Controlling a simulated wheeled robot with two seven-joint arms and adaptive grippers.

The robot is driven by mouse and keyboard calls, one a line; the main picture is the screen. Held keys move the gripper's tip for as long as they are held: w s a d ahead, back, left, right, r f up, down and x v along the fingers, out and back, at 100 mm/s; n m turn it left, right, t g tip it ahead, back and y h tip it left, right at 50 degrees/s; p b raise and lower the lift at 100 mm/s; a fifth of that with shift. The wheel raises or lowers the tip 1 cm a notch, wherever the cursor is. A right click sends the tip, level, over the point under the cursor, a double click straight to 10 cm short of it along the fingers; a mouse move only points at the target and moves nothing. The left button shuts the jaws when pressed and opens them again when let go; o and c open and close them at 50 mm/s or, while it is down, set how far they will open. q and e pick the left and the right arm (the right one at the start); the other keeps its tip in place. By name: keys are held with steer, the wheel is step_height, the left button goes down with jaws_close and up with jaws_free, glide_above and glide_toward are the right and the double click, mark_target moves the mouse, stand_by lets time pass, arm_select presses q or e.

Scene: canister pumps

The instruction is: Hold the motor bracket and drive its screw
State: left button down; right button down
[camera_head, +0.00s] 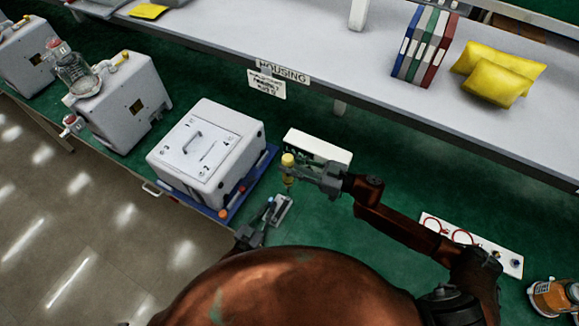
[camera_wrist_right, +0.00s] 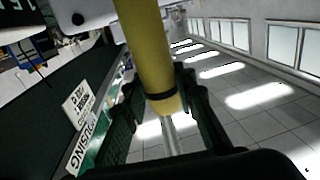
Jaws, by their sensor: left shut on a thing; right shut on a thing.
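The motor bracket (camera_head: 283,209) is a small grey piece at the middle of the green bench. My left gripper (camera_head: 268,213) is shut on it from the lower left. My right gripper (camera_head: 306,169) is shut on a yellow-handled screwdriver (camera_head: 288,160), which stands roughly upright above the bracket. In the right wrist view the yellow handle of the screwdriver (camera_wrist_right: 148,55) runs between the fingers of the right gripper (camera_wrist_right: 160,108), with a dark ring and a metal shaft below. The screw is too small to make out, and I cannot tell whether the tip touches it.
A white housing box (camera_head: 205,150) on a blue tray (camera_head: 262,172) stands left of the bracket. A white box (camera_head: 318,147) lies just behind the screwdriver. A white panel with red rings (camera_head: 470,243) and an orange jar (camera_head: 552,298) are at right. A grey shelf (camera_head: 330,70) runs behind.

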stand_by(0.3)
arm_select(q)
steer(key=c, duration=1.9)
jaws_free()
steer(key=shift+s+a+f, duration=0.15)
steer(key=shift+s+a, duration=0.1)
steer(key=shift+s, duration=0.2)
steer(key=v, duration=1.1)
steer(key=shift+r, duration=0.2)
